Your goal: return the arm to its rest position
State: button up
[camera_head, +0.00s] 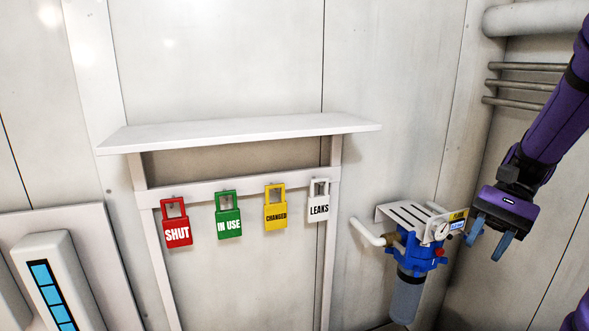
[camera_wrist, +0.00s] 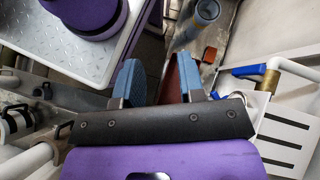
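My gripper (camera_head: 489,240) is at the right in the head view, at the end of my purple arm, with its fingers pointing down. It is beside and to the right of the blue filter housing (camera_head: 414,254), apart from it. In the wrist view the two blue-grey fingers (camera_wrist: 157,82) stand apart with a gap between them. I see nothing held between them.
Red (camera_head: 176,222), green (camera_head: 228,214), yellow (camera_head: 275,207) and white (camera_head: 319,200) tags hang on a rail under a white shelf (camera_head: 240,131). Grey pipes (camera_head: 525,84) run along the wall near my arm. A white pipe (camera_head: 368,232) joins the filter.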

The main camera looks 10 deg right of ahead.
jog(key=s+a+r+n+t+h, duration=0.5)
jog(key=a+r+n+t+h, duration=0.4)
jog(key=a+r+n, duration=0.1)
jog(key=shift+s+a+n, duration=0.4)
jog(key=shift+a+n, duration=0.1)
jog(key=shift+a, duration=0.35)
